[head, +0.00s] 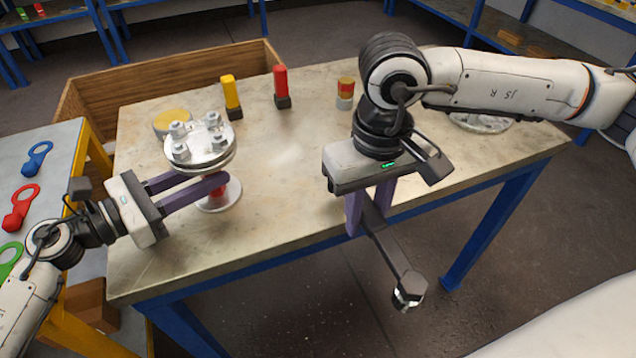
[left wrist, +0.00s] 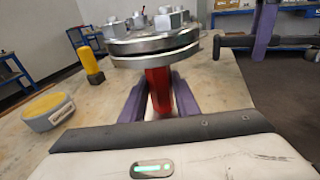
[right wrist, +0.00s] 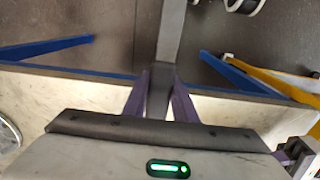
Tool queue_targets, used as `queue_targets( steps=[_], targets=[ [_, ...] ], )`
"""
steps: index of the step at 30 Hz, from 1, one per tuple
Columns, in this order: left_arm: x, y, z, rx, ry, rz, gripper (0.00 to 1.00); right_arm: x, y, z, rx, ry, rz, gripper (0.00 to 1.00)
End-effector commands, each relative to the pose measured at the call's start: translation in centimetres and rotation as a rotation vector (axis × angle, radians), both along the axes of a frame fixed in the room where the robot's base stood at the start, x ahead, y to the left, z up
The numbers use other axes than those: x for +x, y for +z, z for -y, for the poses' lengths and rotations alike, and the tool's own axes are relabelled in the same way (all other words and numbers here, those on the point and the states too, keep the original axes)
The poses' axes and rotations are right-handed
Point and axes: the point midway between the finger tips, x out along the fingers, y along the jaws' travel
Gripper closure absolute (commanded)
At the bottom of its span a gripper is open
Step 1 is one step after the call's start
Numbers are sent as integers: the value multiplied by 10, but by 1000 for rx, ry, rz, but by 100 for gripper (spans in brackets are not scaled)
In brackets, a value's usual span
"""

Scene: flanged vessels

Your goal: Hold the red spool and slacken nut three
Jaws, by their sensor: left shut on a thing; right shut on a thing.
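The red spool (head: 216,196) stands upright on the table, with a round steel flange (head: 205,155) on top carrying several nuts (head: 180,130). My left gripper (head: 216,181) is shut on its red body, just below the flange; the red body also shows between the fingers in the left wrist view (left wrist: 159,92). Which nut is number three I cannot tell. My right gripper (head: 369,214) is shut on a grey bar-shaped tool (head: 392,252) with a shiny hex head (head: 408,290). The tool hangs past the table's front edge, well away from the nuts.
Another flange (head: 482,123) is partly behind my right arm. A side table holds blue (head: 37,158), red (head: 21,206) and green ring-ended tools.

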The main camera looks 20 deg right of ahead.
Motion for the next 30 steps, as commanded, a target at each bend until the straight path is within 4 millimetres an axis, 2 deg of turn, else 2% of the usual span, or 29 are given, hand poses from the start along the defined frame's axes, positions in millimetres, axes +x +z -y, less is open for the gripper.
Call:
queue_targets(
  steps=[5, 8, 18, 30],
  targets=[
    [0, 0, -1, 1, 1, -1, 90, 9, 10, -7, 3, -118, 6, 100],
    [0, 0, -1, 1, 1, -1, 90, 18, 21, -16, 5, -275, 7, 100],
    [0, 0, -1, 1, 1, -1, 90, 50, 75, -56, 11, -976, 5, 100],
    [0, 0, -1, 1, 2, -1, 90, 65, 145, -109, 10, -1797, -1, 100]
  ],
)
